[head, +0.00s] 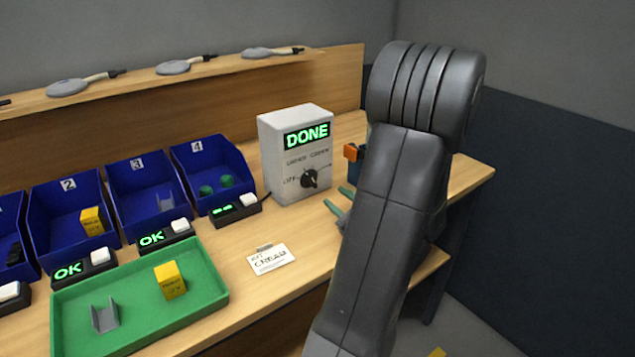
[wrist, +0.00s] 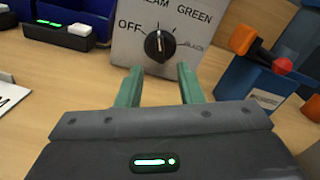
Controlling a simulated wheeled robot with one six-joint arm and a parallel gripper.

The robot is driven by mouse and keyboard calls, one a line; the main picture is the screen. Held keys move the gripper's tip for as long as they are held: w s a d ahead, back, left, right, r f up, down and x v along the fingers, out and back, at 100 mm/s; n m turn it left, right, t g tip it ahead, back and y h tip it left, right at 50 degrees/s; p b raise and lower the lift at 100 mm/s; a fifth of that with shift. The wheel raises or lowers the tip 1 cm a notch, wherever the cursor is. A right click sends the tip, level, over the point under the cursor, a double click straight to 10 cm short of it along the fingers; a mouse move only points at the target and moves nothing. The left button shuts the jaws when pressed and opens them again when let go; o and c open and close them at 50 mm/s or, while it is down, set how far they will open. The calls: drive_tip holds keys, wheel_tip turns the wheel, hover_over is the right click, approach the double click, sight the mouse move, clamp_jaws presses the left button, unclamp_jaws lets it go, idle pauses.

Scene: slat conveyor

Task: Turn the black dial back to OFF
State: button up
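The black dial (head: 309,179) is on the front of a white box (head: 277,153) whose screen reads DONE. In the wrist view the dial (wrist: 159,46) has OFF at its left, a partly cut-off label and GREEN above, and BLACK at its right. Its white mark points roughly straight up, away from OFF. My gripper (wrist: 160,69) is open and empty, its two green fingers apart just below and in front of the dial, not around it. In the head view my gripper (head: 338,199) is partly hidden behind my arm.
A blue holder (wrist: 262,80) with orange and red parts stands right of the box. Blue bins (head: 215,165) and small OK displays (head: 165,235) are to the left. A green tray (head: 205,300) holds a yellow block and a grey channel. A card (head: 270,259) lies before the box.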

sight(313, 181)
drive_tip(key=p+x, duration=0.1)
drive_tip(key=x, duration=0.8)
drive_tip(key=shift+a, duration=0.1)
clamp_jaws()
